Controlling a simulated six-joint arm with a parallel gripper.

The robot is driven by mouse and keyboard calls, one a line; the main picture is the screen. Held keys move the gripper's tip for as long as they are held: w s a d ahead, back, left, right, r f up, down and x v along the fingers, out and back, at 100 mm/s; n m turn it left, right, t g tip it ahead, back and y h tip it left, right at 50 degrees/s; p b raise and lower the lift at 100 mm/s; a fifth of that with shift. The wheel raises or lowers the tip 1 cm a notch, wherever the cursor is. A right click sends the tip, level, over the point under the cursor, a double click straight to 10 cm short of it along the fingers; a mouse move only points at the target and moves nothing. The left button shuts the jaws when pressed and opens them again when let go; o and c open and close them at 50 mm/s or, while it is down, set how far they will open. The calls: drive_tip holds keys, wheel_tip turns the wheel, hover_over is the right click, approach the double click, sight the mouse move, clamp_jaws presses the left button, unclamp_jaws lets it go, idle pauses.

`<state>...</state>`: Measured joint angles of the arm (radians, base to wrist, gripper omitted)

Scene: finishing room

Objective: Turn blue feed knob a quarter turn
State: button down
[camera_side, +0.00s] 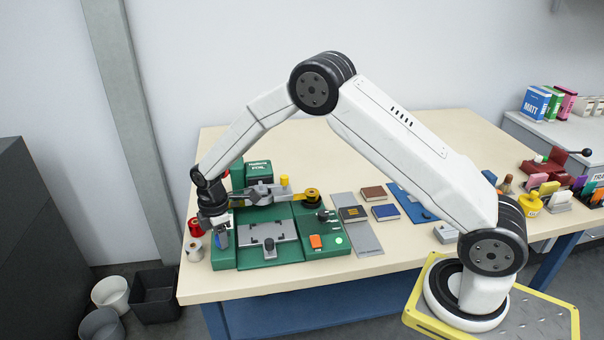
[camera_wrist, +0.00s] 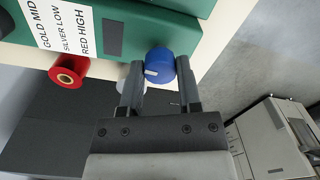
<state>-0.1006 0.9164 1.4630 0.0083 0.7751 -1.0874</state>
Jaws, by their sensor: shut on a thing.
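The blue feed knob (camera_wrist: 158,62) sticks out from the side of the green foil machine (camera_wrist: 150,30) in the wrist view. It has a short pale mark on its face, toward the lower left. My gripper (camera_wrist: 159,70) is shut on the knob, with one finger on each side. In the side view my gripper (camera_side: 217,230) is at the left end of the green machine (camera_side: 320,245), and the knob is mostly hidden or too small to make out.
A label (camera_wrist: 62,22) on the machine reads gold mid, silver low, red high. A red spool (camera_wrist: 68,72) stands near the knob; a silver spool (camera_side: 194,251) stands by the table's left edge. Books (camera_side: 384,212) lie right of the machine. Bins (camera_side: 155,296) stand on the floor.

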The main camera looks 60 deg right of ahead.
drive_tip(key=m, duration=0.4)
drive_tip(key=shift+m, duration=0.3)
drive_tip(key=m, duration=0.8)
drive_tip(key=shift+m, duration=2.2)
drive_tip(key=shift+c, duration=1.4)
unclamp_jaws()
drive_tip(key=shift+r, duration=3.9)
